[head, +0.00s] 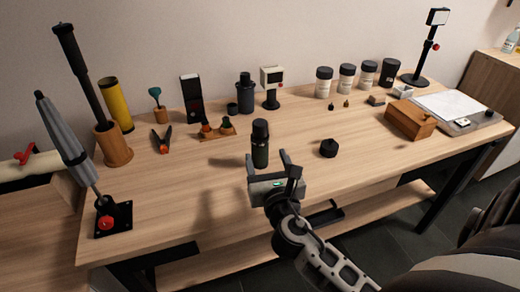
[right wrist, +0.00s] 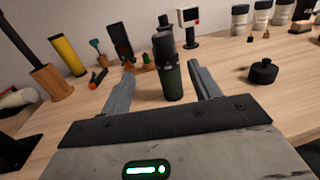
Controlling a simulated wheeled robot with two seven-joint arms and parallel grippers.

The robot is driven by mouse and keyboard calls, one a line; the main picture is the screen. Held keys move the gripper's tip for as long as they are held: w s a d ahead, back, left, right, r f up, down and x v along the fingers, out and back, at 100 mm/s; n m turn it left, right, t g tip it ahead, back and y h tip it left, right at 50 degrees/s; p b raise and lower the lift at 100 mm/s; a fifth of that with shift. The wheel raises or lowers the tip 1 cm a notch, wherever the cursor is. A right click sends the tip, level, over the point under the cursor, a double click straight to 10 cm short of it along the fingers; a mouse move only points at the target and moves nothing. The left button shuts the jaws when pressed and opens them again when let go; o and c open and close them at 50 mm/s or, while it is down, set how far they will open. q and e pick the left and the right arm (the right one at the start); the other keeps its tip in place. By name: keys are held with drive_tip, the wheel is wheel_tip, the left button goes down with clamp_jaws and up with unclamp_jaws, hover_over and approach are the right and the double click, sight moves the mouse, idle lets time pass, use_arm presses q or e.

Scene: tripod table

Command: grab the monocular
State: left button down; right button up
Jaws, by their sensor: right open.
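The monocular (head: 260,146) looks to be the dark green and black cylinder standing upright near the middle of the wooden table. My right gripper (head: 267,163) is open and empty, just on the near side of it. In the right wrist view the monocular (right wrist: 170,80) stands upright between the lines of the two fingers, a little beyond the right gripper's fingertips (right wrist: 160,66). I see no contact. My left gripper is not in view.
A black round cap-like piece (head: 328,148) lies right of the monocular. Behind are a dark bottle (head: 245,92) and small cones on a wooden stand (head: 218,131). A wooden box (head: 408,121) stands right.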

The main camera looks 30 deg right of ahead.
sight(259, 134)
drive_tip(key=x, duration=0.8)
drive_tip(key=shift+w+d, duration=0.25)
drive_tip(key=shift+w, duration=0.1)
drive_tip(key=shift+d+f+x, duration=0.1)
drive_tip(key=shift+f+x, duration=0.1)
drive_tip(key=shift+x, duration=1.1)
drive_tip(key=shift+d+f+x, duration=0.15)
drive_tip(key=shift+f+x, duration=0.05)
drive_tip(key=shift+x, duration=1.15)
drive_tip(key=shift+s, duration=0.1)
drive_tip(key=c, duration=1.2)
clamp_jaws()
drive_tip(key=shift+r, duration=0.1)
